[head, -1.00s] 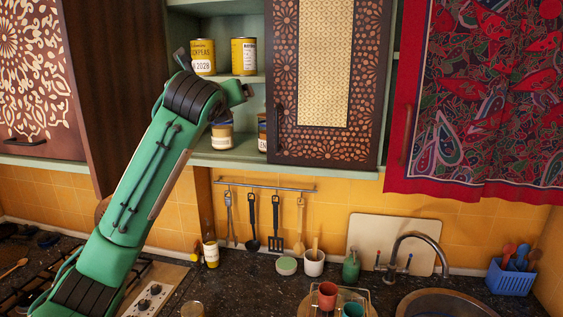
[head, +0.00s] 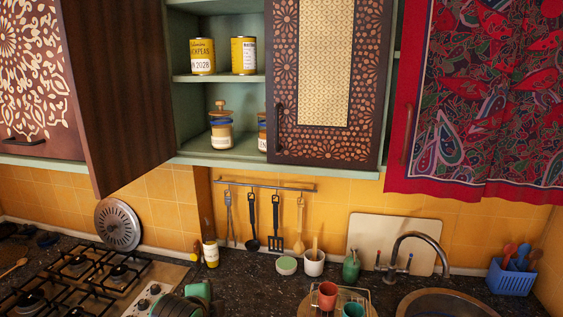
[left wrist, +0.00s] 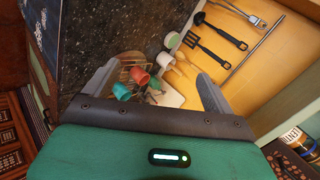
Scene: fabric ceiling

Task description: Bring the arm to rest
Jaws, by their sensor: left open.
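My left arm shows only as a green and black piece at the bottom edge of the head view; its gripper is out of that view. In the left wrist view my left gripper (left wrist: 155,85) has its two grey fingers spread wide with nothing between them. Past the fingers that view shows the dark counter, a red cup (left wrist: 139,77) and a teal cup (left wrist: 121,91), all apart from the fingers. My right gripper is in neither view.
The cabinet shelves (head: 225,77) hold two yellow cans (head: 203,57) and jars (head: 221,128). A cabinet door (head: 118,85) stands open at left. Below are the gas hob (head: 85,280), hanging utensils (head: 253,220), a rack with cups (head: 327,295) and the sink (head: 445,305).

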